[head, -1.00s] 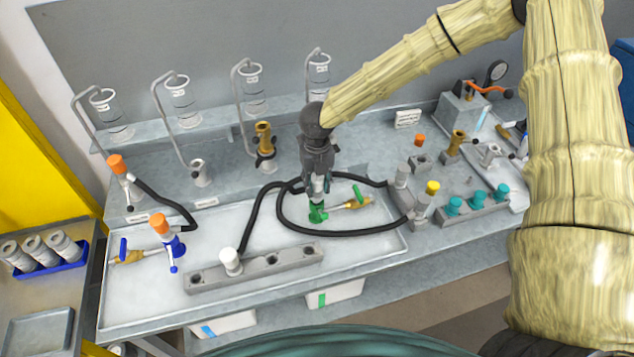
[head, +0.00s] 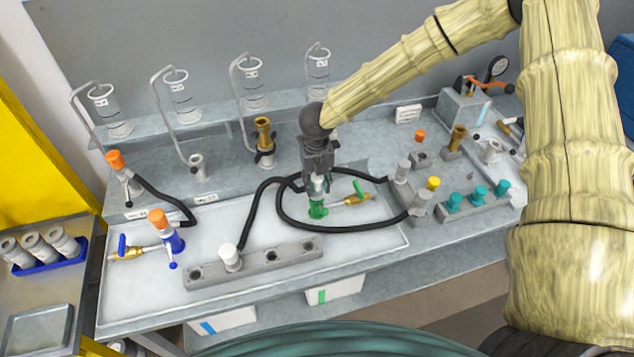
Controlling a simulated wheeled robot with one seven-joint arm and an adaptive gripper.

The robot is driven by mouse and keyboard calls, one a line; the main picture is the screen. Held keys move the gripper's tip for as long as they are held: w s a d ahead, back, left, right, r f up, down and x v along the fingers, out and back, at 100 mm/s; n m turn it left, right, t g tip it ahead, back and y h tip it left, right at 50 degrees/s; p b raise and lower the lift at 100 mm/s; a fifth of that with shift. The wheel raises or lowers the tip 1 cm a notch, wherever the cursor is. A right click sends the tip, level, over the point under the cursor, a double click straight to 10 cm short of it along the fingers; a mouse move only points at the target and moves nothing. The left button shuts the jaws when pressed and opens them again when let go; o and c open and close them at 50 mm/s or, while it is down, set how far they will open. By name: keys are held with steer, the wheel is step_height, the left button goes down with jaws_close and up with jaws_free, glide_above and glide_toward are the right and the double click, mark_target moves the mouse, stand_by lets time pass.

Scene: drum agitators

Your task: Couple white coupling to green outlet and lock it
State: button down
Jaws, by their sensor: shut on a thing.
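The green outlet (head: 318,208) stands upright on the white tray, with a brass valve (head: 354,199) and its green handle to its right. My gripper (head: 318,187) points down directly over the outlet. It is shut on a pale piece (head: 317,184) just above the green body. The fingers hide most of this piece, so I cannot tell whether it is the white coupling or whether it is seated. A white-topped coupling (head: 229,257) stands in the grey block (head: 290,257) at the front, beside the end of a black hose.
Black hoses (head: 330,232) loop around the outlet and behind my gripper. A blue outlet (head: 174,243) with an orange-topped part stands left. Grey fittings (head: 421,206) and teal caps (head: 480,194) stand right. Glass cylinders (head: 256,88) line the back.

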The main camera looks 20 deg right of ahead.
steer(key=shift+f, duration=0.3)
stand_by(0.5)
steer(key=c, duration=0.9)
jaws_free()
steer(key=shift+c, duration=0.2)
step_height(320, 180, up, 3)
steer(key=shift+p, duration=0.95)
steer(key=shift+r, duration=3.5)
